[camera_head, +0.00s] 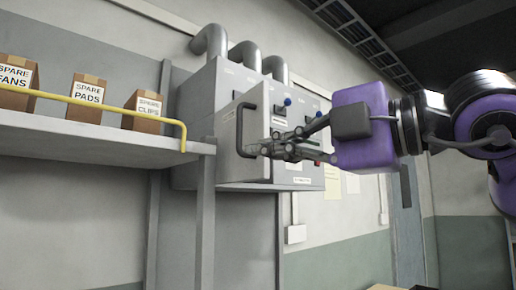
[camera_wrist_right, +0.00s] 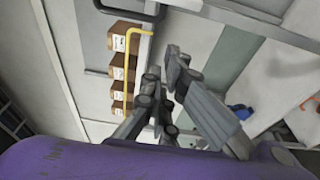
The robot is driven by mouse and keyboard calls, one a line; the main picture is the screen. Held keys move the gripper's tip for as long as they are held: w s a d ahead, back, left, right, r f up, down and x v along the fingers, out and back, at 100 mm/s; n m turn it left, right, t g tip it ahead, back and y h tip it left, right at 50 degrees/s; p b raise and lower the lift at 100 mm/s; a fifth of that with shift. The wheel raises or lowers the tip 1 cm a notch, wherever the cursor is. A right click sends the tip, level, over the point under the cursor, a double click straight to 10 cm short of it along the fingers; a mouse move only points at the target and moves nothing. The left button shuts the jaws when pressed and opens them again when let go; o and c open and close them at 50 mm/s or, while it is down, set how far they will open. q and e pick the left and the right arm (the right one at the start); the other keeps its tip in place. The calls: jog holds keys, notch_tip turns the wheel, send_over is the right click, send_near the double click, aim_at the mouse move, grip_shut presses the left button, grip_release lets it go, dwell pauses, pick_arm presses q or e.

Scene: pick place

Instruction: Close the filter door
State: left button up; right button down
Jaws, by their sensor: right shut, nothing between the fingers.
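The filter door (camera_head: 228,135) is a light grey panel with a dark bar handle (camera_head: 240,128) on the front left of the grey wall cabinet (camera_head: 202,100). It seems to stand out from the cabinet front, partly open; how far is hard to tell. My right gripper (camera_head: 266,150) is shut and empty, reaching in from the right. Its fingertips are just right of the handle's lower end in the head view; I cannot tell whether they touch the door. The right wrist view shows the fingers (camera_wrist_right: 161,72) and a dark handle bar (camera_wrist_right: 125,15) at the top. My left gripper is not in view.
The cabinet front carries knobs with blue tips (camera_head: 288,102). A shelf (camera_head: 100,136) with a yellow rail (camera_head: 90,104) and spare-part boxes (camera_head: 88,98) stands to the left. Pipes (camera_head: 245,55) rise from the cabinet top. Open space lies below the arm.

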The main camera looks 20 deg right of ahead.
aim_at(237, 147)
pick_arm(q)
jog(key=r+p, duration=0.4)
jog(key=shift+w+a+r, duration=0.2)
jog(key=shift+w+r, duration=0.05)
pick_arm(e)
jog(key=w, duration=0.6)
jog(key=shift+w, duration=0.4)
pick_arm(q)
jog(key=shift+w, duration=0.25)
pick_arm(e)
jog(key=shift+r, duration=0.1)
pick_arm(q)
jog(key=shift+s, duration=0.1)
